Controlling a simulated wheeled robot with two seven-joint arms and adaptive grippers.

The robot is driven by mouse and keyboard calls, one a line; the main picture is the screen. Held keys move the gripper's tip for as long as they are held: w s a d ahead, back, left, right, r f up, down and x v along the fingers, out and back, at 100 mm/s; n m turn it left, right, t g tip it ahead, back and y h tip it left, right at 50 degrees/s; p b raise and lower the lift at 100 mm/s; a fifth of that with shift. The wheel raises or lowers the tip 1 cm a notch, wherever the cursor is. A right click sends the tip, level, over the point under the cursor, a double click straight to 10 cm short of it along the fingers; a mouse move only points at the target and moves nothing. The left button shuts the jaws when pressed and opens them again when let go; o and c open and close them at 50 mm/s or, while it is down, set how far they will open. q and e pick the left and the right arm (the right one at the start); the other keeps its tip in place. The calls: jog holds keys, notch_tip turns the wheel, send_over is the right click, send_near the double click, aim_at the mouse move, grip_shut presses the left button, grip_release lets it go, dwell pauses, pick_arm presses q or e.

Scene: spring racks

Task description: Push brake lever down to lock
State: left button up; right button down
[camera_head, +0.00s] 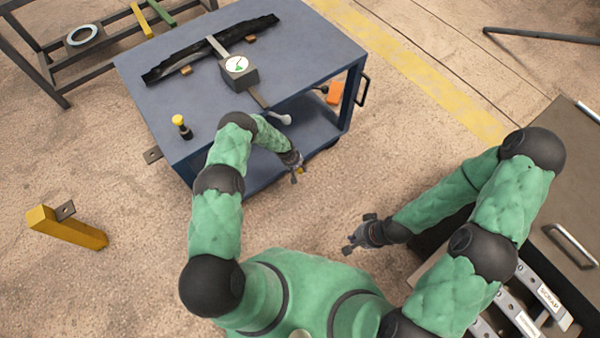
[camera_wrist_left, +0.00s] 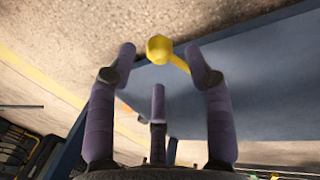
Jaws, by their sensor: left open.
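A yellow ball knob (camera_wrist_left: 158,48) on a curved yellow lever shows in the left wrist view, at the edge of the blue cart (camera_wrist_left: 260,75). I take it for the brake lever. My left gripper (camera_wrist_left: 162,62) is open, and the knob appears between its fingertips; I cannot tell whether they touch. In the head view my left gripper (camera_head: 297,172) is low in front of the blue cart (camera_head: 170,88), with a small bit of yellow beside it. My right gripper (camera_head: 358,238) hangs over the floor, apart from the cart; its opening is too small to judge.
The cart top carries a dial gauge unit (camera_head: 238,70), a long black leaf-like part (camera_head: 205,48) and a yellow-capped bottle (camera_head: 182,127). A yellow post (camera_head: 70,228) is at left. A dark bench (camera_head: 560,185) with labelled bins is at right. Floor lies between.

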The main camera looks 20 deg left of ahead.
aim_at(299, 169)
pick_arm(q)
jog(key=shift+b+x, duration=1.2)
jog(key=shift+x, duration=1.35)
grip_shut()
